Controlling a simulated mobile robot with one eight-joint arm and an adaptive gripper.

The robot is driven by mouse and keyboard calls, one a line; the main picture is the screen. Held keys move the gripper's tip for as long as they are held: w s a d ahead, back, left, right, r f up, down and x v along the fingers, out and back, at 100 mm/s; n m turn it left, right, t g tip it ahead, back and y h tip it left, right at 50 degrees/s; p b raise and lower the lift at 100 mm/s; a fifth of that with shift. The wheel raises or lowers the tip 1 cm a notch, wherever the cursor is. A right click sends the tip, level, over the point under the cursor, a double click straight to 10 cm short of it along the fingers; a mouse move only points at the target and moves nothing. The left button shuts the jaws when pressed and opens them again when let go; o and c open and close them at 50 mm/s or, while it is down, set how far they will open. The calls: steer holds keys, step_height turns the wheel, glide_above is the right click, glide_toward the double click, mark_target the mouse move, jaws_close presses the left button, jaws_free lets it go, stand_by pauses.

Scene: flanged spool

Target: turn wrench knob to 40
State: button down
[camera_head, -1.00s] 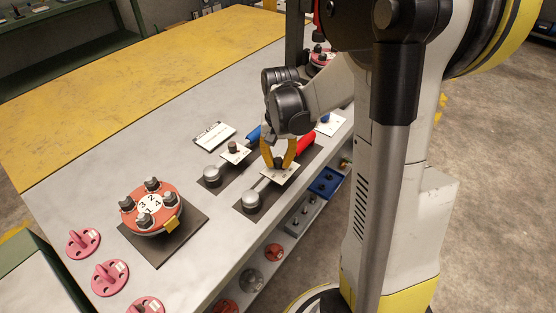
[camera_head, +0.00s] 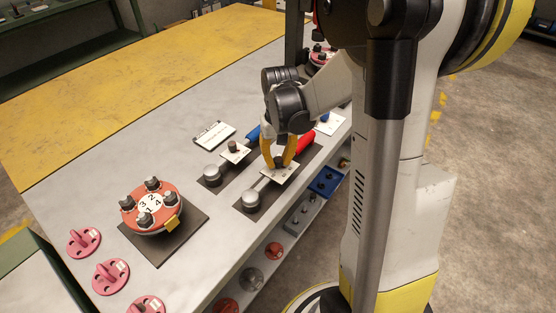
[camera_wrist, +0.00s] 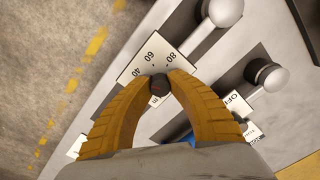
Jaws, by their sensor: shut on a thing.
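The red-handled wrench (camera_head: 306,143) lies on a dark mat, with a white dial plate (camera_head: 284,177) on its shaft. In the wrist view the dial plate (camera_wrist: 143,62) shows the numbers 40, 60 and 80. A small dark knob (camera_wrist: 158,85) stands at the plate's edge nearest my gripper. My gripper's (camera_head: 278,163) two yellow-orange fingers are shut on the knob, one on each side; the wrist view shows the fingertips (camera_wrist: 158,84) touching it. A faint reddish mark shows on the knob's top, but I cannot tell which number it points to.
A blue-handled wrench (camera_head: 253,133) with its own plate and knob lies alongside, to the left. A red flanged spool (camera_head: 154,207) stands on a dark mat further left. Pink flanges (camera_head: 110,276) lie near the table's left edge. Bare grey table lies between them.

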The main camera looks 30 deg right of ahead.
mark_target(279, 160)
steer(key=c, duration=1.2)
jaws_free()
step_height(279, 160, up, 12)
steer(key=shift+s, duration=0.1)
steer(key=s+a+r+n+t, duration=0.1)
steer(key=s+a+n+t, duration=0.2)
steer(key=s+a+t, duration=0.4)
steer(key=s+a, duration=0.3)
steer(key=a, duration=0.3)
steer(key=shift+s+a+r+n, duration=0.25)
steer(key=shift+r+n, duration=0.05)
steer(key=shift+r, duration=0.1)
